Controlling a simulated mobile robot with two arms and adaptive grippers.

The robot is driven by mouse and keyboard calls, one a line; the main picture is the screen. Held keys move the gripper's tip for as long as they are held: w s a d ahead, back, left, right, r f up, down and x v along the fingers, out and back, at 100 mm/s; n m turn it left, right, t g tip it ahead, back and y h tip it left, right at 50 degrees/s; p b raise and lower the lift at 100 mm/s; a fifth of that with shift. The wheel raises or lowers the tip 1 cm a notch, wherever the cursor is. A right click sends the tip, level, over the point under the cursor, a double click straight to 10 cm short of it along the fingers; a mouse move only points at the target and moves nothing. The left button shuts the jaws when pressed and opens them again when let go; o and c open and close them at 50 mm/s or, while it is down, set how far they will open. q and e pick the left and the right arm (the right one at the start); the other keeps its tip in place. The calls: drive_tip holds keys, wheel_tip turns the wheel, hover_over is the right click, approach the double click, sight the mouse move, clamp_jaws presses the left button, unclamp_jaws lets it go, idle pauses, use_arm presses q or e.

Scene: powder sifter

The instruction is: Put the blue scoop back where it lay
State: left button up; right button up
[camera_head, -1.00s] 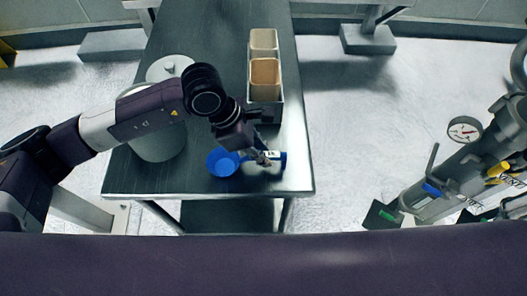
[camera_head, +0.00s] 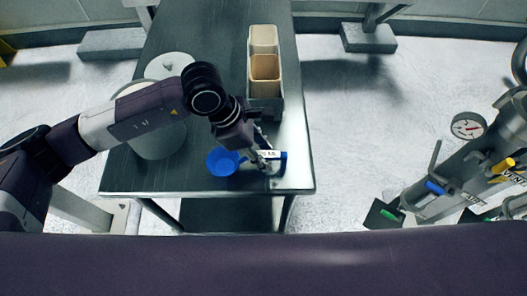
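The blue scoop (camera_head: 222,163) is at the near end of the dark metal table (camera_head: 205,80), its round bowl to the left and its handle to the right. My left gripper (camera_head: 268,163) is at the scoop's handle, with its fingers pointing down around it. Part of the handle with a white label shows between and beyond the fingers. The gap between the fingers is too small to judge, and I cannot tell if the scoop touches the table. My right gripper is not in view.
A grey round container (camera_head: 158,140) stands left of the scoop, with a pale lid (camera_head: 168,64) behind it. Two tan bins (camera_head: 265,70) sit in a grey holder behind the gripper. A machine with a gauge (camera_head: 467,126) and coloured handles stands at the right.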

use_arm(q)
drive_tip(key=shift+r, duration=0.1)
drive_tip(key=v, duration=1.2)
